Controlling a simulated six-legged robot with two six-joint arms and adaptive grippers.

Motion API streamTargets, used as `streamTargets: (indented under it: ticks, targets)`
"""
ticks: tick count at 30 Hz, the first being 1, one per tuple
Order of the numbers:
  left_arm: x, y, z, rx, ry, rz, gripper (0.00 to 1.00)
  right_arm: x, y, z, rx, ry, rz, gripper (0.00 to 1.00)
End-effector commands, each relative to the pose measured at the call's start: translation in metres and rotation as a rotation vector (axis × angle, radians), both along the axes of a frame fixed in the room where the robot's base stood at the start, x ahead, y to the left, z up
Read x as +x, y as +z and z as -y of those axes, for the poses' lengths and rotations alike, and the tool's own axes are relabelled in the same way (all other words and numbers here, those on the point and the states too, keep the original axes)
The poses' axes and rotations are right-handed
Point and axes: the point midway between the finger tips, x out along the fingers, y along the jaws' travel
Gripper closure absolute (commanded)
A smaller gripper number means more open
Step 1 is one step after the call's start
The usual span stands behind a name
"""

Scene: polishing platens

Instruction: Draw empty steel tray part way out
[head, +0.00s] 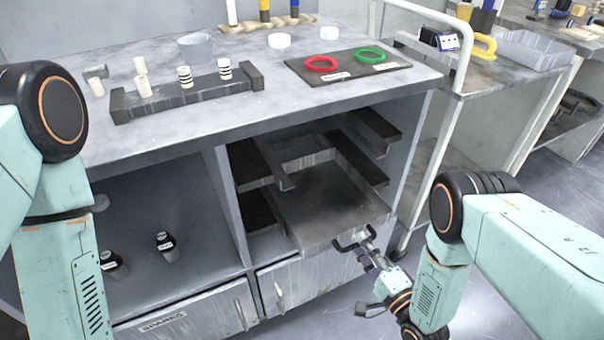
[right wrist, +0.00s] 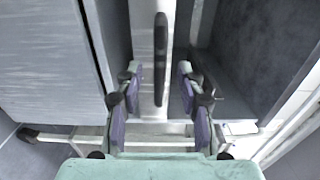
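The steel tray (head: 325,205) is a flat grey slab in the open bay of the bench, and its front end shows past the bay's side rails. No load shows on its visible surface. A dark bar handle (head: 350,241) is at its front; it shows as an upright dark bar in the right wrist view (right wrist: 160,60). My right gripper (head: 362,246) is at the handle. Its fingers (right wrist: 158,98) are spread on either side of the bar, with a gap on both sides. My left gripper is out of view; only my left arm shows.
Dark side rails (head: 358,158) line the bay. Cupboard doors (head: 310,280) are below it. Two dark bottles (head: 167,246) stand in the left bay. The bench top holds a rack (head: 188,92), and a mat (head: 305,70) with red and green rings. A white-framed cart (head: 455,75) stands right.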

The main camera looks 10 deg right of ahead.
Motion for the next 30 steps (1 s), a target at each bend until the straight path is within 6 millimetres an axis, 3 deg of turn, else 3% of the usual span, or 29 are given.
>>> streamTargets:
  ticks: [8, 21, 27, 30]
  targets:
    - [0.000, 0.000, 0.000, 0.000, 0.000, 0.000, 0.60, -0.003, -0.002, 0.001, -0.001, -0.001, -0.007, 0.61]
    - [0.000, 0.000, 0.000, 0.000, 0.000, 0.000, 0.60, -0.060, -0.001, 0.023, -0.001, -0.002, -0.003, 0.61]
    - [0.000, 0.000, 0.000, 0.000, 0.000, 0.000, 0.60, -0.071, -0.001, 0.025, -0.033, 0.001, 0.006, 0.61]
    - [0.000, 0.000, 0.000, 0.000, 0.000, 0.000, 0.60, -0.072, -0.017, 0.025, -0.172, 0.009, -0.023, 0.61]
